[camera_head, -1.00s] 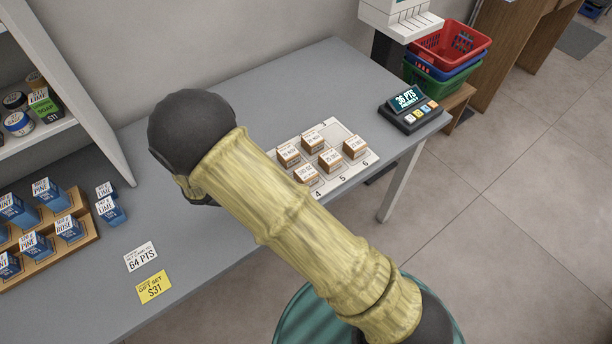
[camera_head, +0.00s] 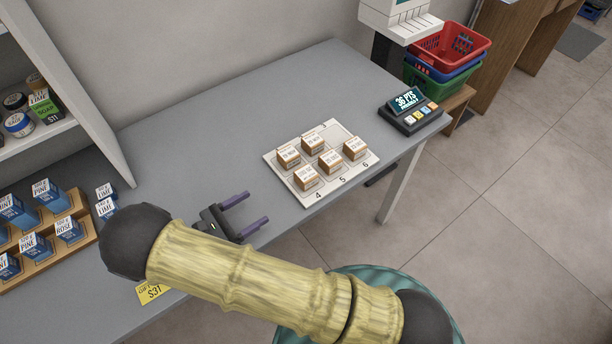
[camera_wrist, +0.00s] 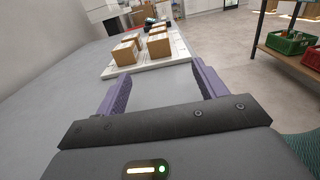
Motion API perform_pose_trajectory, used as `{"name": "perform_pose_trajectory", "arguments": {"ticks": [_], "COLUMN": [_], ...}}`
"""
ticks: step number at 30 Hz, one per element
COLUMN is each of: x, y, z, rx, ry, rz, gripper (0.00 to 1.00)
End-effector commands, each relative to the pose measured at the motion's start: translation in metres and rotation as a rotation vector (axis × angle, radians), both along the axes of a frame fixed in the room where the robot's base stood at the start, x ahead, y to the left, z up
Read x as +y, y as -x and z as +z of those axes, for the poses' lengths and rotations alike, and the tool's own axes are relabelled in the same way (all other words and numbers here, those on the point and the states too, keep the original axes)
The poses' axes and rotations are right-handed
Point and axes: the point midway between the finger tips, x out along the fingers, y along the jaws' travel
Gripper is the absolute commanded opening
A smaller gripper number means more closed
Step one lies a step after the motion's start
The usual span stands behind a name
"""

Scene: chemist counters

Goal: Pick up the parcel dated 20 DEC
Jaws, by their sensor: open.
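Several small brown parcels with white labelled tops stand on a white numbered board (camera_head: 276,162) on the grey counter. They are a back left parcel (camera_head: 289,156), a back middle one (camera_head: 312,146), a front left one (camera_head: 306,178), a front middle one (camera_head: 330,161) and a right one (camera_head: 355,148). Their printed dates are too small to read for sure, so I cannot tell which says 20 DEC. My gripper (camera_head: 256,212) is open and empty, left of the board, its purple fingers pointing toward it. In the wrist view parcels (camera_wrist: 125,52) stand ahead between the fingers.
A points display (camera_head: 408,108) stands at the counter's right end. Stacked baskets (camera_head: 447,55) are beyond it. A wooden tray (camera_head: 85,238) of blue boxes and a yellow card (camera_head: 150,293) lie at left. The counter behind the board is clear.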

Motion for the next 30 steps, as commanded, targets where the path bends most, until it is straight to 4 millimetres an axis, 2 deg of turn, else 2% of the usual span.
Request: {"name": "perform_pose_trajectory", "arguments": {"ticks": [16, 20, 30], "x": [-0.079, -0.087, -0.088], "y": [-0.054, -0.059, -0.06], "z": [0.002, 0.001, 0.001], "rx": [0.0, 0.0, 0.0], "ry": [0.0, 0.0, -0.001], "rz": [-0.005, -0.002, -0.002], "gripper": [0.71, 0.71, 0.71]}}
